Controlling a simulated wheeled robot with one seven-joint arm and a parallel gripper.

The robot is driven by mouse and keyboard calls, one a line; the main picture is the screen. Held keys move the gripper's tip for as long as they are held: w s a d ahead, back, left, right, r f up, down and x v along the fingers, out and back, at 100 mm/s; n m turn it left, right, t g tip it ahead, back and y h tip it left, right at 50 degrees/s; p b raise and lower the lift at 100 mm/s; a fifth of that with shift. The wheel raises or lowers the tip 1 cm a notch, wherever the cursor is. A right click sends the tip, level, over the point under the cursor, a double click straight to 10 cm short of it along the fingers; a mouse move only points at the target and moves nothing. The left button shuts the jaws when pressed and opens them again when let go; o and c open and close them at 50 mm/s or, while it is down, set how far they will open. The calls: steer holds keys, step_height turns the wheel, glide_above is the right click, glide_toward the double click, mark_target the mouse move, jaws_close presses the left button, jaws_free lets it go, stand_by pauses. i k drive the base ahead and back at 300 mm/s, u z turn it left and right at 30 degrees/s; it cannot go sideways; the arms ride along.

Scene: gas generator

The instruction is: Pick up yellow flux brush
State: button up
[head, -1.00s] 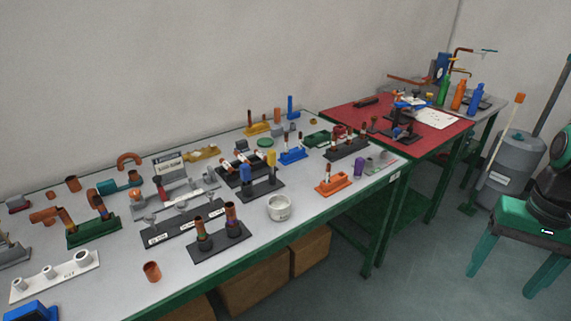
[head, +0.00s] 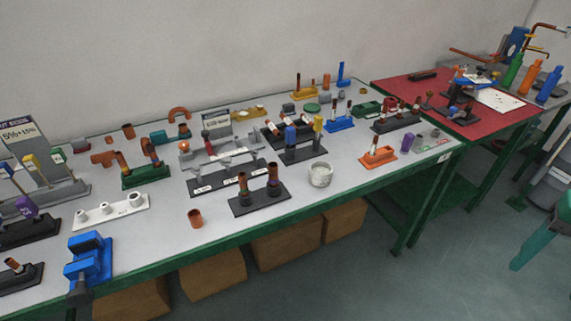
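Two upright yellow-topped items show in the head view. One (head: 318,124) stands in a dark rack (head: 303,153) at mid-table, beside a blue-topped one (head: 290,134). The other (head: 31,163) stands in a grey rack (head: 68,191) at the far left, between a blue-topped and a green-topped one. I cannot tell from their shape which is the flux brush.
The long grey table (head: 330,212) is crowded with racks and copper fittings. A white pot (head: 320,175) and a copper cap (head: 195,218) stand near its front edge. A blue vise (head: 88,262) is at the front left. A red-topped table (head: 400,92) adjoins at right.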

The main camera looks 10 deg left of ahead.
mark_target(319, 120)
steer(key=u, duration=0.75)
steer(key=i, duration=0.95)
steer(key=u, duration=0.5)
